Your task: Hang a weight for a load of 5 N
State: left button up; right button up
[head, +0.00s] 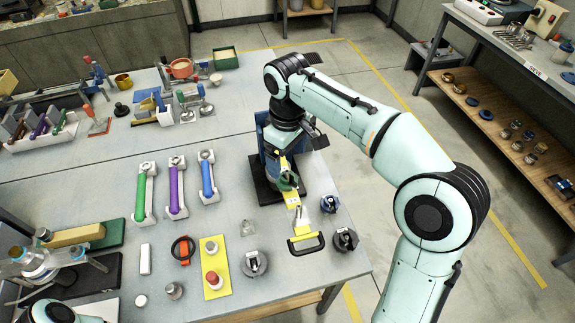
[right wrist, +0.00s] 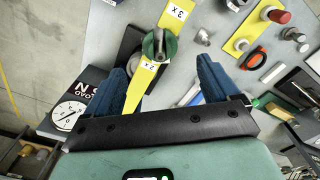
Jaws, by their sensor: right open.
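My right gripper (head: 277,158) is over a stand on a black base (head: 266,192). In the right wrist view the gripper (right wrist: 162,66) is open, with its blue fingers apart. A green round knob (right wrist: 158,46) on a yellow strip (right wrist: 180,12) marked "3 x" and "2 x" shows between them; I cannot tell whether they touch it. The knob also shows in the head view (head: 287,181). A dial marked "LOAD" and "N" (right wrist: 70,112) is beside the gripper; its reading is too small to tell. Grey round pieces, possibly weights (head: 255,262), stand near the table's front edge. My left gripper is not visible.
Green, purple and blue tubes (head: 207,177) in white holders stand left of the stand. A yellow plate with round knobs (head: 215,268) and an orange-black ring piece (head: 183,249) lie in front. A side shelf (head: 500,130) holds several small items. The table right of the tubes has some bare room.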

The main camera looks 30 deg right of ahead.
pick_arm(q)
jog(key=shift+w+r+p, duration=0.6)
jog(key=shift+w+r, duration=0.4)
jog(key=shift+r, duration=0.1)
pick_arm(e)
notch_tip(320, 180, up, 6)
jog(key=shift+r, duration=0.15)
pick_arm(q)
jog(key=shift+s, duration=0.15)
